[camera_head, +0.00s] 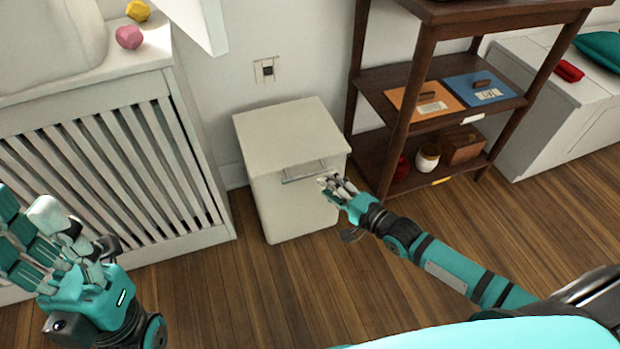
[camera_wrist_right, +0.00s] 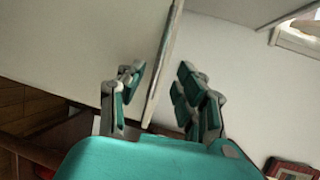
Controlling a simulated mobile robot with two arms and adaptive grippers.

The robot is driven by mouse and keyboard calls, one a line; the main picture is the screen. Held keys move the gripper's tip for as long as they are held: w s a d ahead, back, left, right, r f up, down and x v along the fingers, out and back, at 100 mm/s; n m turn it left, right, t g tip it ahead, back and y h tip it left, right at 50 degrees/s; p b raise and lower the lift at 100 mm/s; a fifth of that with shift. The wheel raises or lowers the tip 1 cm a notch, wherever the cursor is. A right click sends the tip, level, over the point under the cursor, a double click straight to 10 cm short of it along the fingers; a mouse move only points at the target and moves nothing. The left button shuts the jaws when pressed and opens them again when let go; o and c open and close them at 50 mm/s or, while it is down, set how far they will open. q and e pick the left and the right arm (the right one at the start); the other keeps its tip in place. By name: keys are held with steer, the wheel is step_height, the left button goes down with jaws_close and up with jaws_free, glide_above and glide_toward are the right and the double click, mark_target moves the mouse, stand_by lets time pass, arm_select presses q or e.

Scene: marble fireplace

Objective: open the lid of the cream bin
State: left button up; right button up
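The cream bin (camera_head: 279,208) stands on the floor against the wall, its flat lid (camera_head: 288,132) down. A thin metal handle bar (camera_head: 303,172) runs across the upper front, just under the lid's edge. My right gripper (camera_head: 328,184) is at the right end of this bar. In the right wrist view its open fingers (camera_wrist_right: 160,98) stand on either side of the bar (camera_wrist_right: 162,65), with gaps showing. I cannot tell whether a finger touches it. My left gripper (camera_head: 52,243) is open and empty at the lower left, far from the bin.
A white slatted radiator cover (camera_head: 192,165) stands left of the bin, with a pink lump (camera_head: 129,37) and a yellow lump (camera_head: 138,11) on top. A dark wooden shelf (camera_head: 402,125) stands close on the right. The wooden floor (camera_head: 265,290) before the bin is clear.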

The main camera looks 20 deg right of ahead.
mark_target(310, 175)
steer(key=shift+b+x, duration=1.25)
steer(key=shift+x, duration=2.55)
steer(key=shift+c, duration=0.4)
steer(key=shift+f, duration=0.1)
jaws_close()
